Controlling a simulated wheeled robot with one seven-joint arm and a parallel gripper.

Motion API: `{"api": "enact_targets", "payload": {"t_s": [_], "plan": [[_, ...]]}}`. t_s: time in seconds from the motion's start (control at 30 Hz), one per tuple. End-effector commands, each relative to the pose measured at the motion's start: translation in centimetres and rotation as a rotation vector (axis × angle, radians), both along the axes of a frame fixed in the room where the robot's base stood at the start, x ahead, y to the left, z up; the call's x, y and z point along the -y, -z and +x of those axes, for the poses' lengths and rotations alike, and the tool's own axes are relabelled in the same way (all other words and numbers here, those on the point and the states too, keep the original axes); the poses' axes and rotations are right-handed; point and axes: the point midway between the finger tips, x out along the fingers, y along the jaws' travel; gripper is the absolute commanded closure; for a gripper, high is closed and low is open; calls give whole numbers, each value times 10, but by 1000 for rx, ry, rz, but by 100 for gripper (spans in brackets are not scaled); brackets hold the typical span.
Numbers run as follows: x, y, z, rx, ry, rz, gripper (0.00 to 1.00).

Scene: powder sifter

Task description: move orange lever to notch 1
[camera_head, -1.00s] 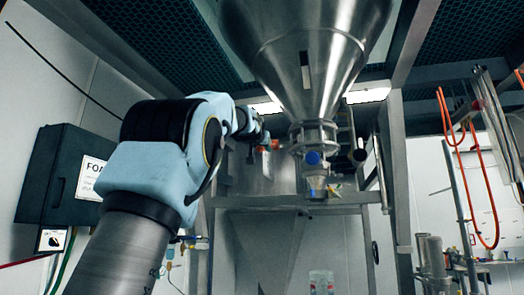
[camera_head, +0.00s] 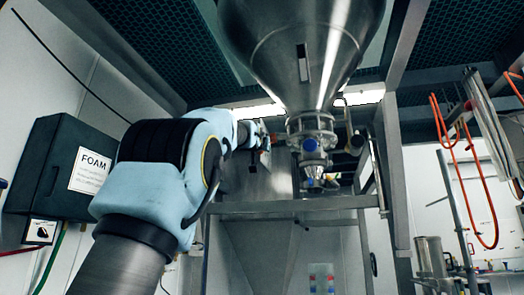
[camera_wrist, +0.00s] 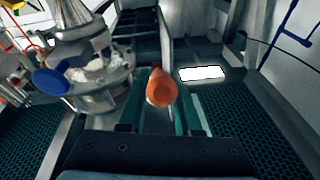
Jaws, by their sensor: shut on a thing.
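The orange lever (camera_wrist: 160,88) shows in the wrist view between the two teal fingers of my gripper (camera_wrist: 159,108), its rounded end facing the camera. My gripper is shut on it. In the head view, my gripper (camera_head: 263,142) is small and dark just left of the steel valve assembly (camera_head: 310,130) under the hopper, with a bit of orange at its tip. In the wrist view, the valve's flange (camera_wrist: 100,82) lies to the left of the lever. The notches cannot be made out in either view.
The steel hopper (camera_head: 295,50) hangs above the valve. A blue knob (camera_wrist: 50,81) sticks out beside the flange. A steel frame beam (camera_head: 290,204) crosses below. A dark box marked FOAM (camera_head: 60,165) is on the left wall. Orange hoses (camera_head: 465,150) hang at right.

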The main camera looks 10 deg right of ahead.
Motion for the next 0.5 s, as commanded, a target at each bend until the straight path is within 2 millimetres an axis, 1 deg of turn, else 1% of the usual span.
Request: {"api": "enact_targets", "payload": {"t_s": [0.13,0.17,0.4,0.5], "plan": [[0,0,0,-1,0,0,100],[0,0,0,-1,0,0,64],[0,0,0,-1,0,0,38],[0,0,0,-1,0,0,38]]}}
